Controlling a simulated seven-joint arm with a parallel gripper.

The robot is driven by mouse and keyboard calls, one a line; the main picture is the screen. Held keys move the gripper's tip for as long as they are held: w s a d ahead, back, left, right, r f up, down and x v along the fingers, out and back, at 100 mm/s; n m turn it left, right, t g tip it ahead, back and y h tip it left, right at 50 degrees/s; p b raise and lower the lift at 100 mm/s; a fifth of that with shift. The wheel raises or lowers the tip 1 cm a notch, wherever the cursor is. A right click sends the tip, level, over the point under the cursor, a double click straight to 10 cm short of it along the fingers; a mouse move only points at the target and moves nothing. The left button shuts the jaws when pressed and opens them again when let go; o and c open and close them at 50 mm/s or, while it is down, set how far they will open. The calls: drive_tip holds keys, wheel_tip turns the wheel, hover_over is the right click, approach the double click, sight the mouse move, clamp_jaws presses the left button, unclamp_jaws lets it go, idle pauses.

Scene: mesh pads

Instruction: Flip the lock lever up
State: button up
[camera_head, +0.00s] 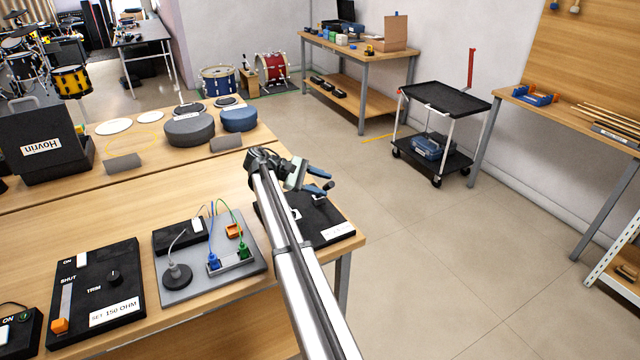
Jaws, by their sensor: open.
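My gripper (326,181) is open, with its two dark fingers apart and nothing seen between them. It is above the far right part of the bench, over or just beyond a black panel (322,217) with a white label near the bench's right corner. My arm crosses in front of this panel and hides its left part. A small white part (295,213) shows on the panel beside the arm. I cannot make out a lock lever; it may be hidden behind my arm or gripper.
Farther left is a black panel (97,262) with an orange slider and a knob. Round pads (190,129) and a black case (45,145) stand behind. Open floor lies right of the bench.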

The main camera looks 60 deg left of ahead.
drive_tip(key=v, duration=1.4)
drive_tip(key=shift+w, duration=0.1)
